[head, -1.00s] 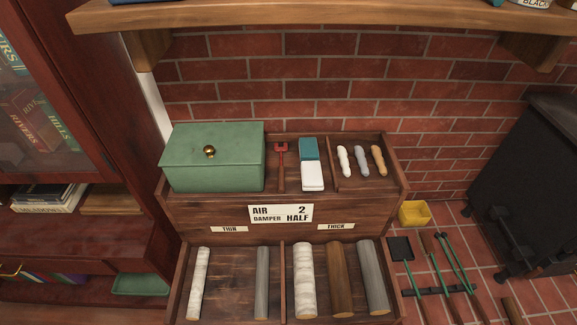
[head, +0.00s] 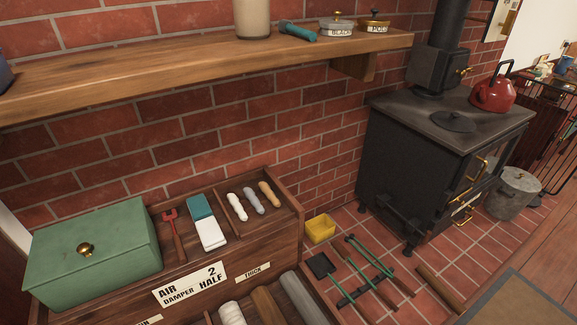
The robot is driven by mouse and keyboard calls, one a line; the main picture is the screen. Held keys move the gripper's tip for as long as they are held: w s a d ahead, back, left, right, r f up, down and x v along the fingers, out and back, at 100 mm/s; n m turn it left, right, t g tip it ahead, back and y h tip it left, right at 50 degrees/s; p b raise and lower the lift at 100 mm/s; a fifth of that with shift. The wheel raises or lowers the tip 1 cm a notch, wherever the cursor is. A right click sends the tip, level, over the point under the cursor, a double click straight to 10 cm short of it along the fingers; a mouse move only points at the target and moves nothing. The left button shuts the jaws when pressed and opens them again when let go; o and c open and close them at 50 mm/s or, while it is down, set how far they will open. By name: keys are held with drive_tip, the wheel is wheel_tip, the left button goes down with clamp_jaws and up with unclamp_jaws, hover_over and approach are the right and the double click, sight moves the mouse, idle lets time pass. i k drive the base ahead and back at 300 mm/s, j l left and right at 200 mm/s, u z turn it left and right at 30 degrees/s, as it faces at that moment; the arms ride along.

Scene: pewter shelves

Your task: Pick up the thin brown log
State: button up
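A thin brown log (head: 440,288) lies on the red tile floor, right of the fire tools and in front of the stove. A thicker brown log (head: 268,306) lies in the thick section of the wooden log tray, between a white log (head: 231,314) and a grey log (head: 301,297). The thin section of the tray is mostly cut off at the bottom edge. My gripper is not in view.
A black stove (head: 430,150) with a red kettle (head: 493,95) stands at the right. Green-handled fire tools (head: 372,258) and a yellow box (head: 320,228) are on the floor. A metal bucket (head: 513,192) stands beside the stove. A wooden shelf (head: 200,60) juts out above.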

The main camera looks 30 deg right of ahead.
sight(456, 304)
drive_tip(key=z, duration=1.65)
drive_tip(key=i+l+u, duration=0.35)
drive_tip(key=l, duration=0.35)
drive_tip(key=i+l+u, duration=0.2)
drive_tip(key=l, duration=0.15)
drive_tip(key=i+l+u, duration=0.15)
drive_tip(key=l, duration=0.25)
drive_tip(key=i+l+u, duration=0.2)
drive_tip(key=l, duration=0.2)
drive_tip(key=k, duration=0.05)
